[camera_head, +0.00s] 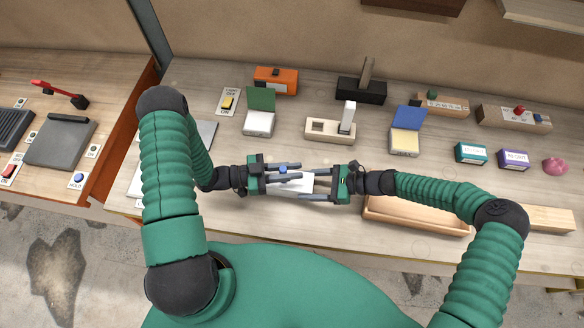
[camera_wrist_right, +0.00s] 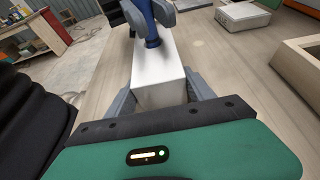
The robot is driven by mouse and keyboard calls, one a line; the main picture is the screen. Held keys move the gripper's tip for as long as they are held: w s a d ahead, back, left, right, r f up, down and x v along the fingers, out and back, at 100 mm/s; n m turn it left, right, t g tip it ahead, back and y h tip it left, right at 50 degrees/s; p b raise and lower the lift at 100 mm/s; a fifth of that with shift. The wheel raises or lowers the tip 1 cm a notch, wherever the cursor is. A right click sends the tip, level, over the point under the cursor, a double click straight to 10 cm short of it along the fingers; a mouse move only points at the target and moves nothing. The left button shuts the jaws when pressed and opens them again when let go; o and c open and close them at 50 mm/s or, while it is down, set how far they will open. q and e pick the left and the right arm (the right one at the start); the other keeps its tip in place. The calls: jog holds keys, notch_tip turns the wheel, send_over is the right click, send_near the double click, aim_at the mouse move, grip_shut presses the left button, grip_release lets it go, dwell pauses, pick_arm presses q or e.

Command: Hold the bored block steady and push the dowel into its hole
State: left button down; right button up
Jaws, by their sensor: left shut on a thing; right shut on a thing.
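The white bored block (camera_head: 302,186) is between my two grippers above the bench's front part. It also shows in the right wrist view (camera_wrist_right: 160,62). My right gripper (camera_head: 306,184) is shut on it, one finger along each side. The blue dowel (camera_head: 283,169) stands upright at the block's far end, and its lower part shows in the right wrist view (camera_wrist_right: 150,35). My left gripper (camera_head: 291,171) is shut on the dowel from the left. The dowel's lower end meets the block's top face; the hole is hidden, and I cannot tell how deep the dowel sits.
A shallow wooden tray (camera_head: 415,218) lies right of the block, under my right arm. A wooden holder with a white upright piece (camera_head: 330,131) stands behind my grippers. Open boxes with a green lid (camera_head: 261,98) and a blue lid (camera_head: 408,117) stand farther back.

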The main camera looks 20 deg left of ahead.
pick_arm(q)
jog(key=shift+f, duration=0.2)
jog(key=c, duration=1.2)
grip_release()
jog(key=shift+c, duration=0.2)
jog(key=v, duration=1.2)
jog(key=shift+f, duration=0.15)
pick_arm(e)
jog(key=o, duration=1.7)
